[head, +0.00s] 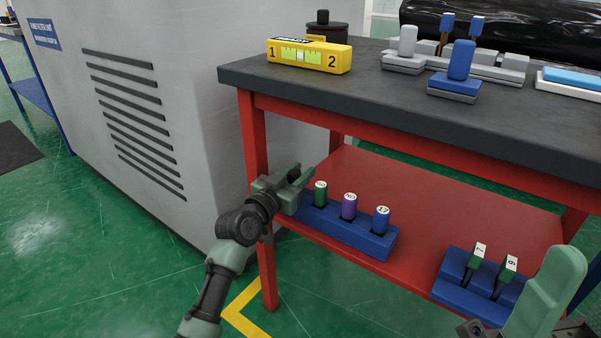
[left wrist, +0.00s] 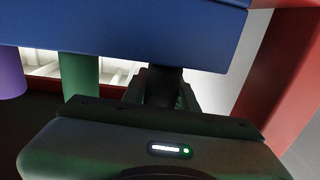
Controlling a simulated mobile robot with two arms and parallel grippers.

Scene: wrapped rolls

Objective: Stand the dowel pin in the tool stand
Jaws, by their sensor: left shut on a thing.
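A blue tool stand (head: 350,232) lies on the red lower shelf, with green (head: 320,194), purple (head: 349,206) and blue (head: 381,219) numbered cylinders upright in it. My left gripper (head: 300,180) is at the stand's left end, beside the green cylinder. In the left wrist view it is shut on a dark cylindrical piece (left wrist: 163,86), probably the dowel pin, in line with the green cylinder (left wrist: 80,77) and against the stand (left wrist: 120,30). Whether the piece is seated in a hole is hidden. Only parts of my right arm show at bottom right; its fingertips are not in view.
A second blue stand (head: 452,280) with two numbered handles is to the right on the shelf. The dark tabletop (head: 400,103) overhangs the shelf, and a red table leg (head: 262,230) is close to my left arm.

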